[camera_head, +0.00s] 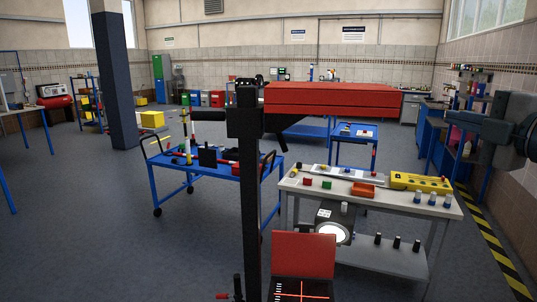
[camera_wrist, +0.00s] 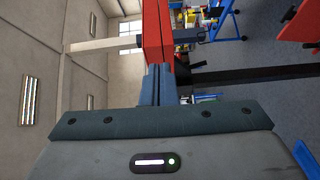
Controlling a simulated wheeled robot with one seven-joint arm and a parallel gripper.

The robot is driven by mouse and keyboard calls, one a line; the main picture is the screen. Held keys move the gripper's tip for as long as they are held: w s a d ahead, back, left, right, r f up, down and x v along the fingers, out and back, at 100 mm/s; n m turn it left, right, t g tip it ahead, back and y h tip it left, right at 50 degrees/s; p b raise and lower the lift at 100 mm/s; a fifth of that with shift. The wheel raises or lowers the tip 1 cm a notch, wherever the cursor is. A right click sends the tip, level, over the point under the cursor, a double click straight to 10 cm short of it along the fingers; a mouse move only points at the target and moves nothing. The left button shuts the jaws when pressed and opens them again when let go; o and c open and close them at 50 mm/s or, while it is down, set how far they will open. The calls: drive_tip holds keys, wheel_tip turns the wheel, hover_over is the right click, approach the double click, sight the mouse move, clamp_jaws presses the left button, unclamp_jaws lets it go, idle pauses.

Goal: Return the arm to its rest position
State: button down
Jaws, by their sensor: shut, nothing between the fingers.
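My gripper (camera_head: 452,117) reaches in from the right edge of the head view, dark grey and pointing left. Its fingers are together and empty; in the wrist view the closed fingers (camera_wrist: 157,86) stand at the middle. The jack has a tall black post (camera_head: 249,190) and a long red beam (camera_head: 335,98) extending right from its sliding head (camera_head: 247,120). In the head view my fingertips appear right of the beam's end, with a gap between them. In the wrist view the red beam (camera_wrist: 157,35) shows just beyond the fingers, and the black post (camera_wrist: 255,74) lies to the right.
A grey workbench (camera_head: 385,207) with small coloured parts and a yellow box (camera_head: 420,182) stands below the gripper. A blue cart (camera_head: 215,171) with tools is left of the post. Wall shelves (camera_head: 466,105) stand near my arm at right. Open floor (camera_head: 80,235) lies at left.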

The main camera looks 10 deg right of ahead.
drive_tip(key=s+a+g, duration=0.1)
drive_tip(key=s+a, duration=0.1)
drive_tip(key=a, duration=1)
drive_tip(key=w+a+f+m+g+h, duration=0.1)
drive_tip(key=a+f+m+g, duration=0.15)
drive_tip(key=a+f, duration=0.65)
drive_tip(key=w+a+f+m+g, duration=0.2)
drive_tip(key=a+f+g, duration=0.1)
drive_tip(key=a+f, duration=0.65)
drive_tip(key=s+d+f+m+g+h, duration=0.1)
drive_tip(key=s+d+f+m+g, duration=0.1)
drive_tip(key=f+m, duration=0.3)
drive_tip(key=s+d+f+m+g+h, duration=0.1)
drive_tip(key=s+d+f+m+g, duration=0.1)
drive_tip(key=s+f+m, duration=0.3)
drive_tip(key=s+d+f+m+g+h, duration=0.1)
drive_tip(key=s+d+f+m+g, duration=0.2)
drive_tip(key=f+m, duration=0.3)
wheel_tip(320, 180, down, 3)
drive_tip(key=shift+s+r+g, duration=0.1)
drive_tip(key=shift+s+g, duration=0.35)
drive_tip(key=shift+s, duration=0.2)
